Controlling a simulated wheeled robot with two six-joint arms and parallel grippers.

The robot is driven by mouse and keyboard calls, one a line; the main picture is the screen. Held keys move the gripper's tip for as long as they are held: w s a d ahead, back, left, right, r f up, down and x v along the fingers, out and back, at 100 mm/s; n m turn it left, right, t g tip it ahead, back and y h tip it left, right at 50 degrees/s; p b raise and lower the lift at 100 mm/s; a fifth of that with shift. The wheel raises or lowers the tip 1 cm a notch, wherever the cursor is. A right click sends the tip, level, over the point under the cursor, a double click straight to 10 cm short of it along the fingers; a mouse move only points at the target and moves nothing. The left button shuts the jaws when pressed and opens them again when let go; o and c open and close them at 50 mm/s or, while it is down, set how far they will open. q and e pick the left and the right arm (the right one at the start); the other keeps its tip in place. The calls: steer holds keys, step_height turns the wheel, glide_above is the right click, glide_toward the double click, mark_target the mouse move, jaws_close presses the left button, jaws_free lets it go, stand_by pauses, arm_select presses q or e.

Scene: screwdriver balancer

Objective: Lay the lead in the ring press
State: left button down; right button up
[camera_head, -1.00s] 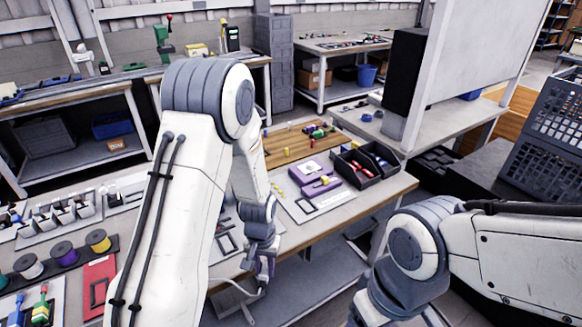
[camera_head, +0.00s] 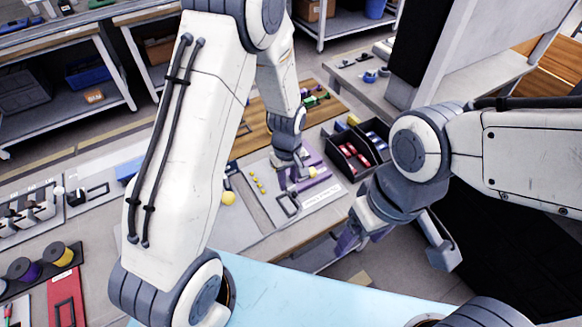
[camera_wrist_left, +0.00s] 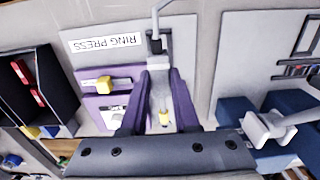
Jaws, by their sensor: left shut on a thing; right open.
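My left gripper (camera_head: 293,178) is over the mat beside the purple ring press (camera_head: 316,170). In the left wrist view its purple fingers (camera_wrist_left: 158,72) are closed in, with the grip point hard to make out. A thin pale cable (camera_wrist_left: 159,14), seemingly the lead, runs from the top edge to a dark piece near the fingertips. The ring press (camera_wrist_left: 92,106) is left of the fingers, with a yellow block on it, below the upside-down "RING PRESS" label (camera_wrist_left: 103,42). My right gripper (camera_head: 348,240) is open near the table's front edge; its tips are partly hidden.
A black divided bin (camera_head: 345,157) with red and blue parts stands right of the press. Spools (camera_head: 58,254) and a red plate (camera_head: 66,296) are at far left.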

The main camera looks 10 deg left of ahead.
arm_select(q)
steer(key=b, duration=0.5)
glide_above(288, 204)
step_height(288, 204, down, 6)
steer(key=shift+f, duration=0.1)
steer(key=shift+f+b, duration=0.45)
steer(key=shift+f, duration=0.25)
steer(key=shift+f+b, duration=0.4)
steer(key=shift+f, duration=0.2)
steer(key=c, duration=0.6)
jaws_free()
step_height(288, 204, up, 10)
steer(key=shift+r, duration=0.25)
